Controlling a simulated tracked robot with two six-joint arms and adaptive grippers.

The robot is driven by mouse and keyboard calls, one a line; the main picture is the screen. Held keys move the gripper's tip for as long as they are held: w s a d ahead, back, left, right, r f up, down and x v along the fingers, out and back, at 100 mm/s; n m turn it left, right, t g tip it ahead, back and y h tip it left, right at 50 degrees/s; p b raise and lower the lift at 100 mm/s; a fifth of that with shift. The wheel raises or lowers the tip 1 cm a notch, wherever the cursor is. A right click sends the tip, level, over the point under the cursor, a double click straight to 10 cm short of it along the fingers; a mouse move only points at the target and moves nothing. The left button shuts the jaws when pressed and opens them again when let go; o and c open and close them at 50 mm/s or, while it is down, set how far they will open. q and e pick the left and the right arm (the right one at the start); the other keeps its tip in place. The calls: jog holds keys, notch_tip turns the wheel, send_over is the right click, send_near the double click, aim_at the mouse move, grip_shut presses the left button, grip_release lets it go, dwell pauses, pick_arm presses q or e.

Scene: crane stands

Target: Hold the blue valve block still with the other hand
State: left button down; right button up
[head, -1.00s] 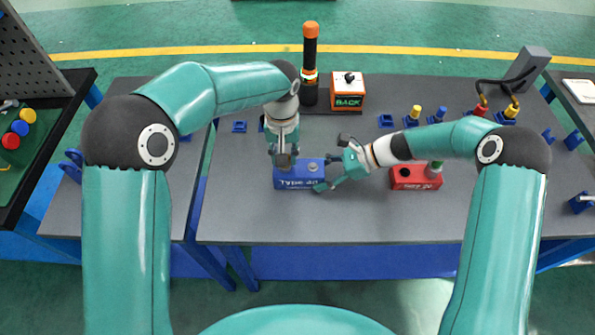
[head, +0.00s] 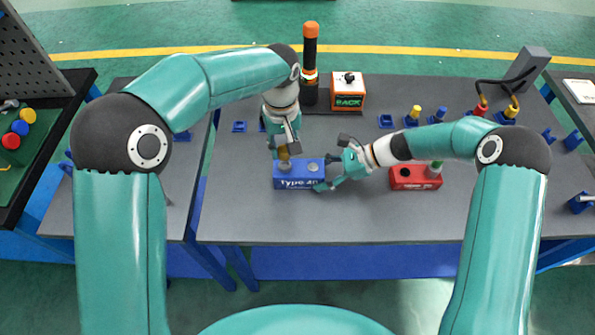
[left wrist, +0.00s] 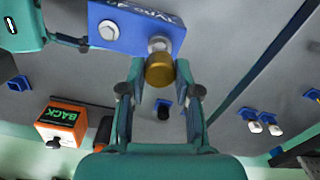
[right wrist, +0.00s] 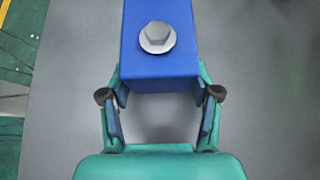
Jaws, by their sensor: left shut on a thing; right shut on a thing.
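The blue valve block (head: 298,182) lies on the grey table in the head view, with a silver hex fitting (head: 313,167) on top near its right end. My right gripper (right wrist: 158,88) is shut on the block's right end, as the right wrist view shows. A second silver fitting (left wrist: 158,44) sits near the block's other end in the left wrist view. My left gripper (left wrist: 160,70) is shut on a brass-coloured cap (left wrist: 159,69) at that fitting. The cap also shows above the block's left end in the head view (head: 284,152). I cannot tell whether it touches the fitting.
A red block (head: 408,178) with a green-topped part lies right of my right gripper. An orange BACK box (head: 349,92) and a black stack light with an orange top (head: 311,60) stand behind. Small blue stands (head: 386,121) dot the table. The table front is clear.

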pick_arm(q)
jog(key=shift+r, duration=0.45)
pick_arm(e)
jog(key=o, duration=1.5)
jog(key=shift+c, duration=0.2)
jog(key=v, duration=1.2)
pick_arm(q)
jog(key=shift+s, duration=0.1)
